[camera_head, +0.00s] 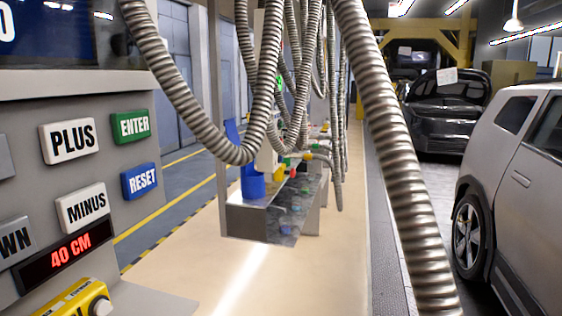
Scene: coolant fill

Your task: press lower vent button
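No button marked as a vent button can be read in view. A grey control panel at the left carries a white PLUS button (70,141), a white MINUS button (82,208), a green ENTER button (131,126) and a blue RESET button (140,181). A red-lit display (62,259) reads 40 CM. A yellow box (72,301) with a pale round knob or button is cut off at the bottom left. Neither of my grippers is in view.
Ribbed metal hoses (390,135) hang across the middle and right foreground. Behind them stands a metal rack (262,222) with coloured fittings and a blue cylinder (252,181). A silver car (505,170) is at the right, a dark car (448,112) farther back. The beige floor strip (300,280) is clear.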

